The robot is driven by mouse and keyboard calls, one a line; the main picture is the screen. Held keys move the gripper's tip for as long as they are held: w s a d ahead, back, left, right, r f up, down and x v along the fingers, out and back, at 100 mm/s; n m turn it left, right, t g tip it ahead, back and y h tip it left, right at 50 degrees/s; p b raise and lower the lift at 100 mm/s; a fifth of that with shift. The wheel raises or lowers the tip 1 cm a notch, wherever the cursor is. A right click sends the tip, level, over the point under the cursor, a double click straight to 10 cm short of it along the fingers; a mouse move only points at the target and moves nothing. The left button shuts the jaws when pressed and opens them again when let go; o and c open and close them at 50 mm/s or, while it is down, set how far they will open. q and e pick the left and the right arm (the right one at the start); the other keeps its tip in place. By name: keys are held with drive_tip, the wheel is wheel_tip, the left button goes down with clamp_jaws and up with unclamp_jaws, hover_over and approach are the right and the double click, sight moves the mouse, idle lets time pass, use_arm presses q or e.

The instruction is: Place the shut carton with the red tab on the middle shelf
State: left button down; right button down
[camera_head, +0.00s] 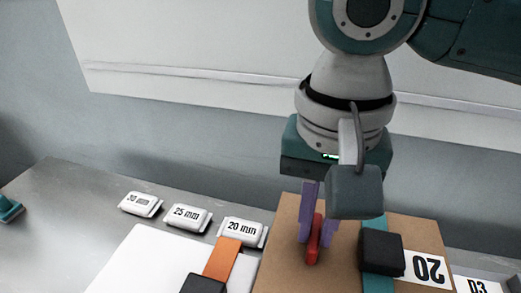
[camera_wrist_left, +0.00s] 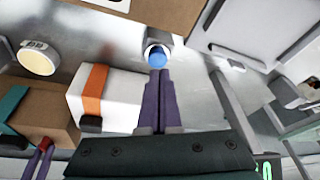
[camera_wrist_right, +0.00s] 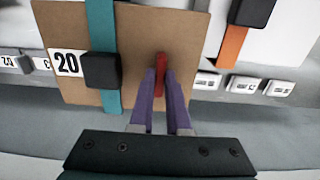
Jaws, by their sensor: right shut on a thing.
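A brown carton (camera_head: 285,240) with a teal strap, a black block on the strap and a "20" label stands below my right gripper (camera_head: 316,235). That gripper's purple fingers are shut on the carton's red tab (camera_head: 315,245). In the right wrist view the tab (camera_wrist_right: 161,75) stands up between the fingertips. The carton also shows at the lower left of the left wrist view (camera_wrist_left: 40,98). In the left wrist view my left gripper (camera_wrist_left: 159,82) has its fingers together, with a blue round button (camera_wrist_left: 156,58) just past the tips. The middle shelf cannot be made out.
A white carton (camera_head: 140,262) with an orange strap (camera_head: 222,260) stands beside the brown one. White blocks marked 30 mm (camera_head: 140,203), 25 mm (camera_head: 187,217) and 20 mm (camera_head: 242,231) sit on the grey table behind.

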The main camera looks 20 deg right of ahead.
drive_tip(key=c, duration=0.9)
unclamp_jaws()
